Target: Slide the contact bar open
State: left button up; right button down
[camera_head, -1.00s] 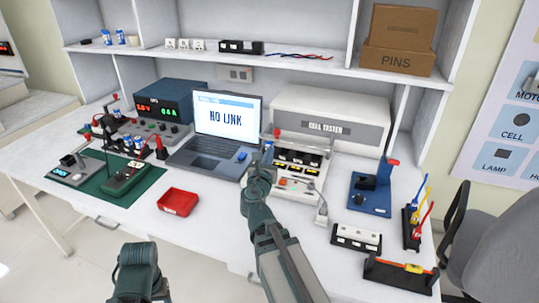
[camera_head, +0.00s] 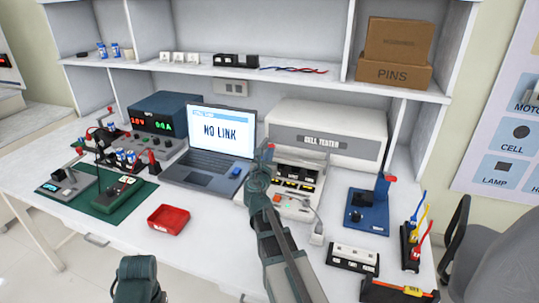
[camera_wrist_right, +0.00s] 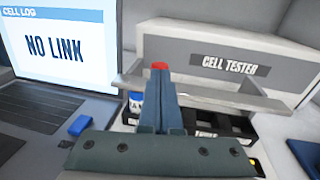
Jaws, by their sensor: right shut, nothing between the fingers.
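The cell tester (camera_head: 325,140) is a pale box at the back of the bench. A light-grey bar (camera_wrist_right: 215,92), which looks like the contact bar, runs across its front above a dark cell tray (camera_wrist_right: 225,122). A red knob (camera_wrist_right: 159,66) sits toward the bar's left in the right wrist view. My right gripper (camera_wrist_right: 161,98) is shut and empty, its fingertips just below the knob in that view. Whether they touch the knob or bar, I cannot tell. In the head view the right gripper (camera_head: 267,155) partly hides the bar's left end.
A laptop (camera_head: 217,133) reading NO LINK stands left of the tester, with a blue USB-like piece (camera_head: 236,172) on it. A blue fixture (camera_head: 367,209) stands to the right. A red tray (camera_head: 169,219) lies front left. The bench front between tray and arm is clear.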

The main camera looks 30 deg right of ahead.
jog(key=x, duration=0.6)
jog(key=shift+s+d+r, duration=0.1)
jog(key=shift+d, duration=0.4)
jog(key=v, duration=1.4)
jog(key=shift+s+p, duration=0.15)
jog(key=shift+p, duration=0.15)
jog(key=shift+a+r, duration=0.15)
